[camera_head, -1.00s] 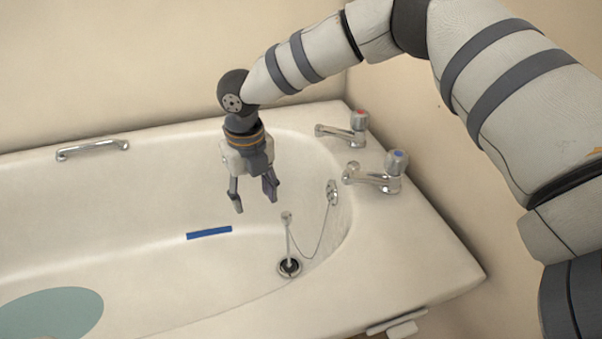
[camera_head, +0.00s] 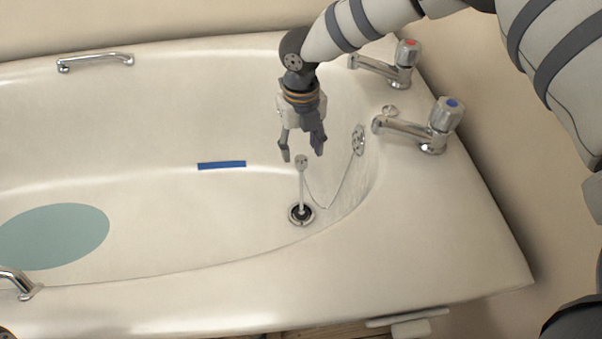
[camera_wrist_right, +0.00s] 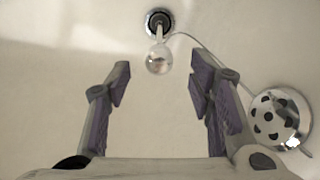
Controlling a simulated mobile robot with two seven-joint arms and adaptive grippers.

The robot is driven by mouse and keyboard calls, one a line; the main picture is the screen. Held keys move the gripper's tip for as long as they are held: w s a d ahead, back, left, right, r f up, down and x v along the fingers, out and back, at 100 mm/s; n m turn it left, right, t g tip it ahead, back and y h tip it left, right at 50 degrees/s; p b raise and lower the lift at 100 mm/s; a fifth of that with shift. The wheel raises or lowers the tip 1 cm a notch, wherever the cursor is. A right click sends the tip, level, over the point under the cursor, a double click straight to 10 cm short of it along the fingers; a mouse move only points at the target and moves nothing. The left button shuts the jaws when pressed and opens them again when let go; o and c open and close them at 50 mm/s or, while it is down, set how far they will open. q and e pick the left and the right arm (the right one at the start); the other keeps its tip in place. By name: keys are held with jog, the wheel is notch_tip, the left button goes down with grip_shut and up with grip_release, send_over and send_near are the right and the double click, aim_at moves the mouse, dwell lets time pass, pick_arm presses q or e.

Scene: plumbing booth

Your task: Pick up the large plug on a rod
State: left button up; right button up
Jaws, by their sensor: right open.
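The plug on a rod stands upright in the drain of the bathtub. My right gripper (camera_head: 303,158) is open, fingers pointing down, close to the knob in the head view. In the right wrist view the knob (camera_wrist_right: 159,60) lies beyond the open fingertips, roughly centred between them, and nothing is between the fingers. The plug's lower part sits in the drain and is mostly hidden. My left gripper is not in view.
Two chrome taps, one red-topped (camera_head: 405,62) and one blue-topped (camera_head: 440,124), stand on the tub rim at right. The overflow fitting (camera_wrist_right: 273,118) is right of my fingers in the wrist view. A blue strip (camera_head: 222,165) and a teal mat (camera_head: 52,237) lie left.

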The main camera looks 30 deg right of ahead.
aim_at(301, 157)
notch_tip(301, 157, down, 5)
jog(key=shift+r+b, duration=0.1)
jog(key=shift+b, duration=0.65)
jog(key=shift+r, duration=0.1)
grip_shut()
